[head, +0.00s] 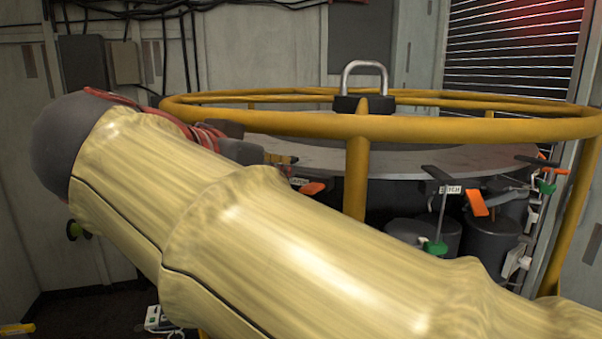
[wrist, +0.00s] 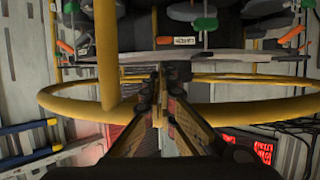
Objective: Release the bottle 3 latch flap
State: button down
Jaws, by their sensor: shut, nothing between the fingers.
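My gripper (wrist: 160,76) is shut and empty in the wrist view, its fingertips close to a LATCH label (wrist: 184,41) and a small orange flap (wrist: 163,40). In the head view my gripper (head: 288,159) shows just above my arm, at the ring's edge. An orange flap (head: 312,188) beside a label (head: 299,181) sits just below and right of it. More orange flaps are to the right, one by a LATCH label (head: 476,203) and one at the far end (head: 548,159). No bottle number is readable, so I cannot tell which flap is bottle 3's. Contact is unclear.
A yellow ring rail (head: 440,128) with upright posts (head: 356,175) surrounds the round grey top (head: 420,160). A padlock-shaped handle (head: 364,85) stands at the rail. Dark cylinders (head: 490,240) and green knobs (head: 435,247) lie below the top. My arm hides much of the lower middle.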

jog(key=p+x, duration=0.3)
jog(key=x, duration=0.7)
jog(key=shift+w, duration=0.15)
jog(key=shift+f+b, duration=0.5)
jog(key=shift+b, duration=0.5)
jog(key=shift+r+b, duration=0.1)
jog(key=shift+b, duration=0.35)
